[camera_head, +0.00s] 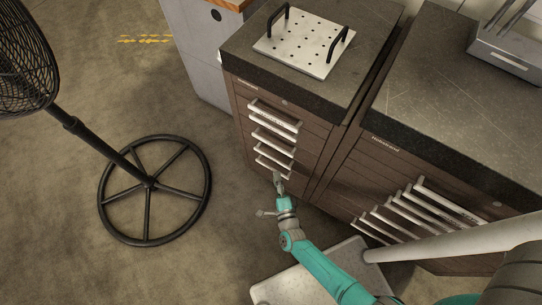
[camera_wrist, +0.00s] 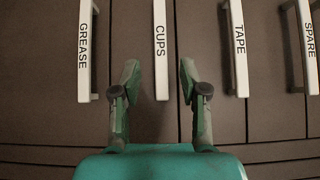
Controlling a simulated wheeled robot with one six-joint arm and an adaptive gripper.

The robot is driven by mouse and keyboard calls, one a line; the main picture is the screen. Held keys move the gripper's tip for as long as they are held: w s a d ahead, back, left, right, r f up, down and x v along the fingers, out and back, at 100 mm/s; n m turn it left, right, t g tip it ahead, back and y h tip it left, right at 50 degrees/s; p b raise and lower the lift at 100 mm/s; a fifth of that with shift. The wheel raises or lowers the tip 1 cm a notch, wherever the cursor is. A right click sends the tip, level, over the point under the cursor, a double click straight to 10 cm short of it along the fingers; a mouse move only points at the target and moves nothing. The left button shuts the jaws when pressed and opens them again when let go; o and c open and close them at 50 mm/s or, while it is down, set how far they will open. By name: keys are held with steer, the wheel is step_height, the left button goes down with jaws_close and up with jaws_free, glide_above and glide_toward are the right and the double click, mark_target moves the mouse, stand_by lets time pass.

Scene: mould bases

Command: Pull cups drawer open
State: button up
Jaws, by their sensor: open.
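The CUPS drawer handle (camera_wrist: 160,50) is a white bar labelled "CUPS" in the middle of the wrist view, on a brown drawer front. My gripper (camera_wrist: 160,78) is open, one finger on each side of this handle in the picture, with a gap on both sides. Neither finger touches it visibly; how deep the fingertips reach is hard to tell. In the head view my gripper (camera_head: 279,182) is at the lower handles of the brown cabinet (camera_head: 246,135). The CUPS drawer looks closed, its front level with its neighbours.
Handles GREASE (camera_wrist: 85,50), TAPE (camera_wrist: 238,50) and SPARE (camera_wrist: 308,45) flank it. A perforated plate (camera_head: 290,48) with two black handles lies on the cabinet top. Another drawer cabinet (camera_head: 370,175) stands at right. A black fan (camera_head: 150,185) stands at left; floor between is clear.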

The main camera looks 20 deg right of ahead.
mark_target(272, 157)
steer(key=w, duration=0.3)
steer(key=w+d, duration=0.1)
steer(key=w, duration=0.2)
steer(key=w+d, duration=0.1)
steer(key=w, duration=0.2)
steer(key=shift+w, duration=0.1)
jaws_close()
